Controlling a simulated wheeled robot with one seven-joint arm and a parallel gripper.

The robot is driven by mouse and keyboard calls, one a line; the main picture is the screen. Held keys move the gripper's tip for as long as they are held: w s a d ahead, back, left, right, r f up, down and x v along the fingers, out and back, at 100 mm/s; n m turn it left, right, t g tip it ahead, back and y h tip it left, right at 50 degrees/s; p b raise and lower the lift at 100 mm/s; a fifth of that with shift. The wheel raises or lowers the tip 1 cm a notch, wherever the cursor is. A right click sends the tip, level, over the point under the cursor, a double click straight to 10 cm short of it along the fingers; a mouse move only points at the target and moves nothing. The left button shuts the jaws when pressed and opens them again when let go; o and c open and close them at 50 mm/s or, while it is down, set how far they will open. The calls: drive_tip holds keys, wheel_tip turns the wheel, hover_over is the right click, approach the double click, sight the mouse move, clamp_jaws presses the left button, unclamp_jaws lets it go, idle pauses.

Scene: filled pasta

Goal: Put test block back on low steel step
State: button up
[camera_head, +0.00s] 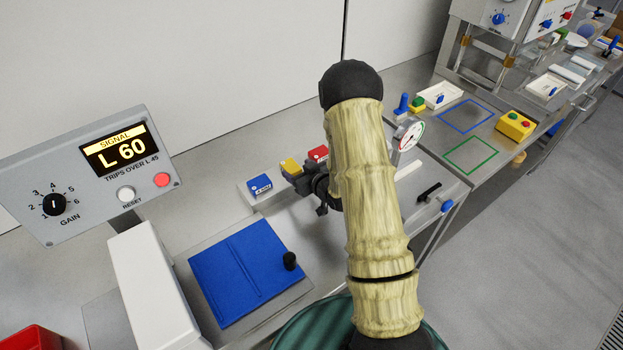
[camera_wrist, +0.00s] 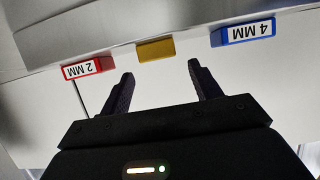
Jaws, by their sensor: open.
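Three small blocks stand in a row on a low pale step (camera_head: 246,196) at the back of the bench: a blue one (camera_head: 260,184), a yellow one (camera_head: 290,166) and a red one (camera_head: 318,153). In the wrist view, upside down, the red block (camera_wrist: 88,68) reads 2 MM and the blue block (camera_wrist: 243,33) reads 4 MM. The yellow block (camera_wrist: 156,50) shows no readable label and lies between them. My gripper (camera_wrist: 160,76) is open, with nothing between its fingers, and its tips point towards the yellow block, apart from it. My arm hides part of the step in the head view.
A blue plate with a black knob (camera_head: 240,270) lies in front of the step. A signal panel (camera_head: 95,175) reading L 60 stands at left. A dial gauge (camera_head: 408,134) stands just right of my arm. A red bin (camera_head: 30,338) is at lower left.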

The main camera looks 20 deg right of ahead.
drive_tip(key=b+v, duration=0.1)
drive_tip(key=v, duration=0.6)
drive_tip(key=shift+s+r, duration=0.1)
drive_tip(key=shift+r, duration=0.05)
idle(0.3)
drive_tip(key=s+a+r+m+g+h, duration=0.1)
drive_tip(key=s+r+g+h, duration=0.1)
drive_tip(key=s+r+g, duration=0.3)
drive_tip(key=s+a+r+m+g+h, duration=0.2)
drive_tip(key=s+r+g, duration=0.2)
drive_tip(key=s, duration=1)
drive_tip(key=shift+a+r+m+g, duration=0.2)
drive_tip(key=shift+r+m+g, duration=0.15)
drive_tip(key=shift+g, duration=0.25)
drive_tip(key=shift+a, duration=0.1)
